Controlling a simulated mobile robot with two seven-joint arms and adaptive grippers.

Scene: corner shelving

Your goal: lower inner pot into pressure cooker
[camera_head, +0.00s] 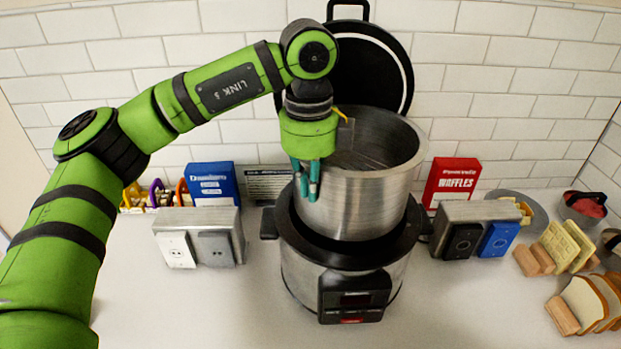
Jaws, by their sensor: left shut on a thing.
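The inner pot (370,200) is a tall brushed-steel cylinder in the middle of the head view. It stands upright over the pressure cooker (300,262), with its lower part hidden behind the cooker's dark rim. I cannot tell how deep its base sits. The cooker is a steel and black body with a dark front panel and an open top. Its round black lid stands raised behind the pot (397,50). My left gripper (306,185) is shut on the pot's left wall near the rim, teal fingers pointing down. My right gripper is not in view.
White and grey boxes (178,250) stand left of the cooker, with a blue carton (212,183) behind. On the right are a red waffles carton (452,182), a metal box with black and blue fronts (497,240), and bread slices (580,303). The front counter is clear.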

